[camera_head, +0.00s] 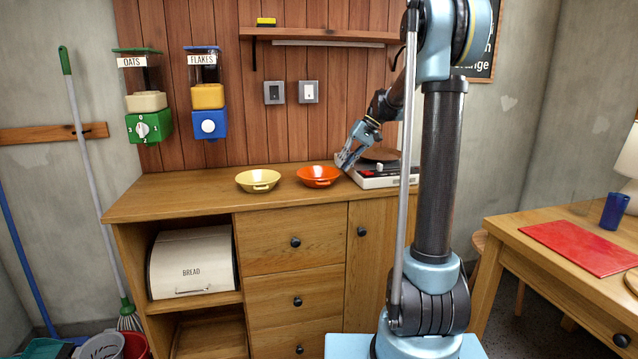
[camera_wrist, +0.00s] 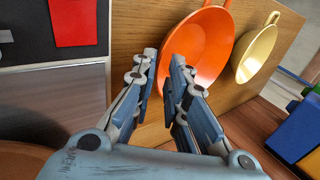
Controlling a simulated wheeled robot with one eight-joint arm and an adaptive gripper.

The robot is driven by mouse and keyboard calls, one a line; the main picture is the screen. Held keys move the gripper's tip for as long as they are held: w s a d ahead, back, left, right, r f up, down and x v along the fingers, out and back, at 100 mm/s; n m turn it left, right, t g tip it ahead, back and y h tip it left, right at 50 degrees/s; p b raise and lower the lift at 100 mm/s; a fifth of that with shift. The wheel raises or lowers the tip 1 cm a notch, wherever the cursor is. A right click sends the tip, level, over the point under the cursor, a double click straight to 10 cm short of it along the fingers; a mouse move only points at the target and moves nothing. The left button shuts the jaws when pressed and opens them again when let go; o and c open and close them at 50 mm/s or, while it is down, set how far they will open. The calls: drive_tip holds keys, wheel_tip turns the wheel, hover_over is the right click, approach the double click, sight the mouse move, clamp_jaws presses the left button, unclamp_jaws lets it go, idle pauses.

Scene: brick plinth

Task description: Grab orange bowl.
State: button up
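The orange bowl (camera_head: 319,178) sits upright on the wooden cabinet top, right of a yellow bowl. It also shows in the wrist view (camera_wrist: 208,50), just beyond my fingers. My gripper (camera_head: 343,163) is at the bowl's right side, pointing down and left. In the wrist view, my gripper's two fingers (camera_wrist: 164,62) are apart, with nothing clamped between them. The bowl's near rim appears in the gap between the fingertips, and the right finger overlaps the bowl in the picture. I cannot tell whether either finger touches it.
The yellow bowl (camera_head: 258,181) stands close on the left. A record player (camera_head: 380,178) is close on the right, beside my gripper. A shelf (camera_head: 320,35) and two dispensers hang on the wall behind. The cabinet top (camera_head: 170,200) is clear at the left.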

sight(336, 173)
drive_tip(key=shift+x, duration=2.75)
drive_tip(key=shift+s+r, duration=0.1)
drive_tip(key=shift+s, duration=0.05)
clamp_jaws()
